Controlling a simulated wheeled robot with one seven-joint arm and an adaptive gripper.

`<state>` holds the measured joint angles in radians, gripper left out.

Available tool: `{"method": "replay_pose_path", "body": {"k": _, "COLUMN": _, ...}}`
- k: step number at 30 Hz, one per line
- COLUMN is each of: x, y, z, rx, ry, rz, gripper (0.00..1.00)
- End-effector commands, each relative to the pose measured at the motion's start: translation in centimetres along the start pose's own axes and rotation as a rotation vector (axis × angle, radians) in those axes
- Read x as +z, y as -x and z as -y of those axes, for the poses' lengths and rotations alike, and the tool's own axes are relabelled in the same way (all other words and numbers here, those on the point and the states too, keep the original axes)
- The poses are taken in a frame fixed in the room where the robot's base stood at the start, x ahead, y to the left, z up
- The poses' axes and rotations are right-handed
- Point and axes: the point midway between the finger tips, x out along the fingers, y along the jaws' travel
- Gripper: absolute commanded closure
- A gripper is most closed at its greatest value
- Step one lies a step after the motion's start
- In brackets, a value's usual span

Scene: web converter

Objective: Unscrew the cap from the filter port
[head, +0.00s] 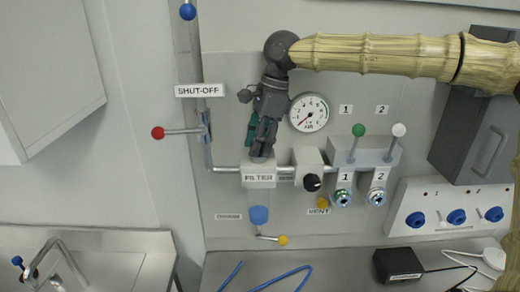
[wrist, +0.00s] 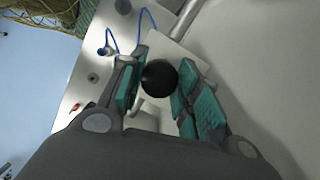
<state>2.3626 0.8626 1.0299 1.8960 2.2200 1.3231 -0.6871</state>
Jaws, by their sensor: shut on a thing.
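My gripper (head: 262,137) points down over the white filter housing (head: 260,179) labelled FILTER on the wall panel. In the wrist view my gripper (wrist: 157,88) has its teal-padded fingers on either side of a round black cap (wrist: 159,78), shut on it. In the wrist view the cap lies in front of the pale filter block. In the head view the fingers hide the cap, so I cannot tell how far it is screwed in.
A pressure gauge (head: 309,112) sits right of my gripper. A red-knobbed shut-off lever (head: 180,132) is at the left. A black-knobbed regulator (head: 311,182) stands right of the filter. Green (head: 358,131) and white (head: 398,130) knobbed levers are farther right. A yellow-tipped drain lever (head: 282,240) is below.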

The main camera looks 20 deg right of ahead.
Motion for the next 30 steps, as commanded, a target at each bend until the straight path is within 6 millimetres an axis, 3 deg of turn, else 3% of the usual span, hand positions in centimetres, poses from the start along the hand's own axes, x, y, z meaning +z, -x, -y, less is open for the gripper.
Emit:
{"method": "replay_pose_path", "body": {"k": 11, "x": 0.02, "y": -0.21, "z": -0.1, "rx": 0.01, "ry": 0.026, "rz": -0.001, "gripper": 1.0}}
{"method": "replay_pose_path", "body": {"k": 22, "x": 0.09, "y": -0.19, "z": -0.09, "rx": 0.086, "ry": 0.301, "rz": -0.001, "gripper": 1.0}}
{"method": "replay_pose_path", "body": {"k": 30, "x": 0.24, "y": 0.07, "z": -0.08, "rx": 0.099, "ry": 0.354, "rz": 0.0, "gripper": 1.0}}
